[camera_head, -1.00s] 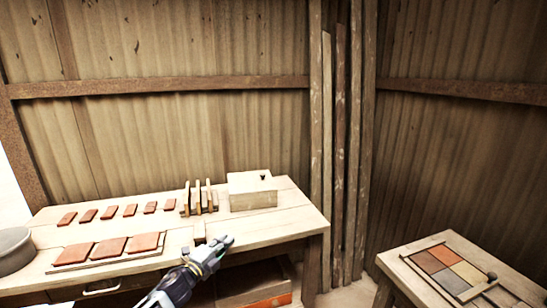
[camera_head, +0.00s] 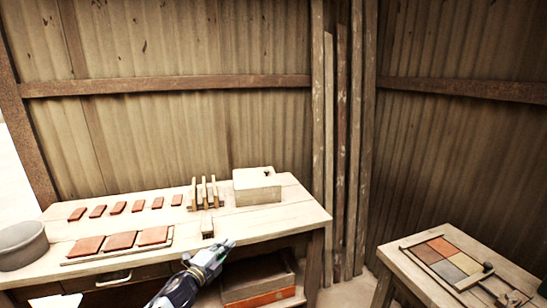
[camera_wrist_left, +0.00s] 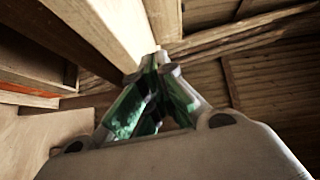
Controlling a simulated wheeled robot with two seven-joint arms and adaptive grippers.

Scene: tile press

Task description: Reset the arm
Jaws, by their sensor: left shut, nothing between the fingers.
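My left gripper (camera_head: 228,246) comes in from the bottom of the head view, in front of the workbench's front edge. Its fingers are shut with nothing between them. In the left wrist view, the green-padded fingers (camera_wrist_left: 157,62) meet at their tips near a pale wooden beam or edge. The workbench (camera_head: 270,222) stands behind the gripper. My right gripper is not in view.
On the bench are a row of small red tiles (camera_head: 117,208), a tray of larger red tiles (camera_head: 120,240), a tile rack (camera_head: 205,194), a pale box (camera_head: 257,187) and a grey tub (camera_head: 22,246). A low table (camera_head: 403,272) at right holds a panel of coloured tiles (camera_head: 445,262).

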